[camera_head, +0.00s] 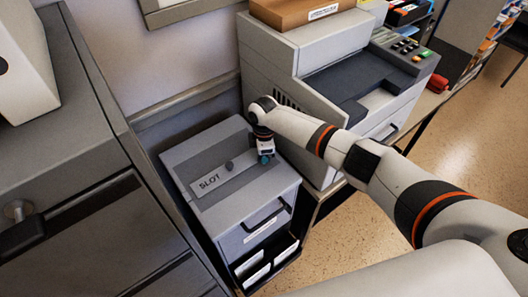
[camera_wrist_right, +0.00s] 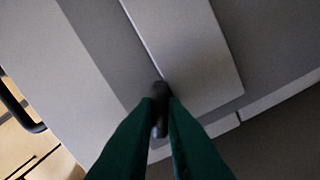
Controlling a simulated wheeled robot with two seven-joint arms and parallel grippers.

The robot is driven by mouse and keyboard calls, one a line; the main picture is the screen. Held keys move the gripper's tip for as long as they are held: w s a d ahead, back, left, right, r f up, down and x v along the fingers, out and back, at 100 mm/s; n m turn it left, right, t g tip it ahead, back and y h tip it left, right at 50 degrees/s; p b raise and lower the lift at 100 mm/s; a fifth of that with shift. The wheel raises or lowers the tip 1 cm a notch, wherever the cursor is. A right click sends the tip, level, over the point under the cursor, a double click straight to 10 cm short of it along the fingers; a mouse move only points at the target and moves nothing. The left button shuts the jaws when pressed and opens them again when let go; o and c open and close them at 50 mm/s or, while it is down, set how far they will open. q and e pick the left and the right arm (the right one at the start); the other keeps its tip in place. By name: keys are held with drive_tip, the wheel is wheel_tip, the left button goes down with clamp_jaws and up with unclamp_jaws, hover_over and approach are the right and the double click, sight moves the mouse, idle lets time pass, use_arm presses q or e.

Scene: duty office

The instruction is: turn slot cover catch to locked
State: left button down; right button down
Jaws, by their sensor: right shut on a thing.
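The grey box (camera_head: 225,142) has a lighter slot cover plate (camera_head: 206,183) on its top, marked SLOT, with a round dark knob (camera_head: 229,166) on it. My right gripper (camera_head: 265,158) is over the right part of the box top and hides what lies under it. In the right wrist view, the green fingers of my right gripper (camera_wrist_right: 161,112) are shut on a small dark catch (camera_wrist_right: 160,92) beside the end of the light cover plate (camera_wrist_right: 195,45). The fingers hide part of the catch, and I cannot read its setting. My left gripper is not in view.
A large grey machine (camera_head: 310,75) stands right behind the box, with a brown tray (camera_head: 300,10) on top. A dark grey cabinet (camera_head: 80,150) stands close on the left. The box front has a black handle (camera_head: 266,215). Open floor (camera_head: 350,235) shows at the right.

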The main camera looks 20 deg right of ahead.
drive_tip(key=m+p, duration=0.2)
drive_tip(key=m, duration=0.4)
drive_tip(key=shift+r, duration=0.15)
drive_tip(key=m+p, duration=0.2)
drive_tip(key=m, duration=0.4)
drive_tip(key=shift+w, duration=0.1)
idle(0.5)
drive_tip(key=c, duration=1.5)
unclamp_jaws()
drive_tip(key=shift+r+p, duration=0.3)
drive_tip(key=shift+r, duration=0.15)
wheel_tip(320, 180, up, 11)
drive_tip(key=shift+b, duration=0.5)
